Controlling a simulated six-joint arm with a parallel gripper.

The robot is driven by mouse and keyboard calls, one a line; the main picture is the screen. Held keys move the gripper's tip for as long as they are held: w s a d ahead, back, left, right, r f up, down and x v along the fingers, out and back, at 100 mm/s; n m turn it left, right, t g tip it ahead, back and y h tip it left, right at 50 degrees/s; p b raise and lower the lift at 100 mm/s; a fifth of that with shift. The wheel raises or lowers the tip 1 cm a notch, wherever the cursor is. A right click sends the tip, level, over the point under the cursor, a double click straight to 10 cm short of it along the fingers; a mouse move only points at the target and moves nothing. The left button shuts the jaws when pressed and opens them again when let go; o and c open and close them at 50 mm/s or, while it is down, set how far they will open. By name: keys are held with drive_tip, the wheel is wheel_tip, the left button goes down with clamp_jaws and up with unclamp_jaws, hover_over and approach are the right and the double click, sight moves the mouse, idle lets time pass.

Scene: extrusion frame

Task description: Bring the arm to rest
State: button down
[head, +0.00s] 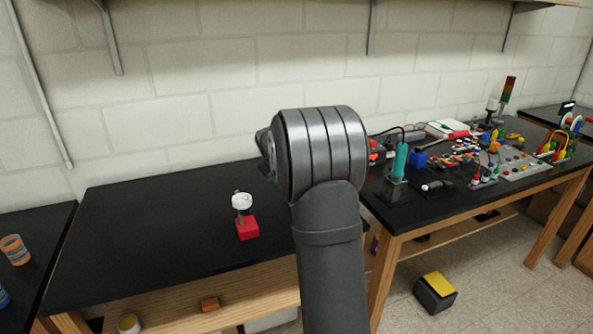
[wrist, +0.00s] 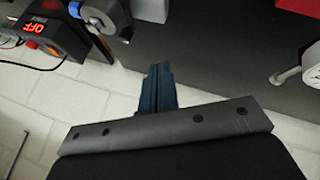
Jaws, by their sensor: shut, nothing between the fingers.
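My gripper (wrist: 158,72) shows in the wrist view as two dark blue fingers pressed together, with nothing between them. In the head view my arm rises in the middle of the picture. Its large grey joint hides the gripper there. The fingers touch no object that I can see; a dark bench surface lies beyond them in the wrist view.
A white round gauge on a red base (head: 247,228) stands on the left bench (head: 150,225). The right bench holds a soldering iron stand (head: 397,188) and crowded coloured parts. A red-lit display (wrist: 38,23) shows in the wrist view. Much of the left bench is clear.

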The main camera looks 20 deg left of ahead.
idle(0.4)
drive_tip(key=x, duration=0.9)
drive_tip(key=shift+w+d, duration=0.1)
drive_tip(key=shift+d, duration=0.2)
drive_tip(key=w, duration=0.1)
drive_tip(key=w+d, duration=0.1)
drive_tip(key=w, duration=0.1)
drive_tip(key=shift+w+d+f, duration=0.15)
drive_tip(key=shift+d+f, duration=0.05)
drive_tip(key=shift+f, duration=0.15)
drive_tip(key=shift+w+d, duration=0.2)
drive_tip(key=shift+w, duration=0.25)
drive_tip(key=shift+s, duration=0.2)
drive_tip(key=shift+s+a, duration=0.1)
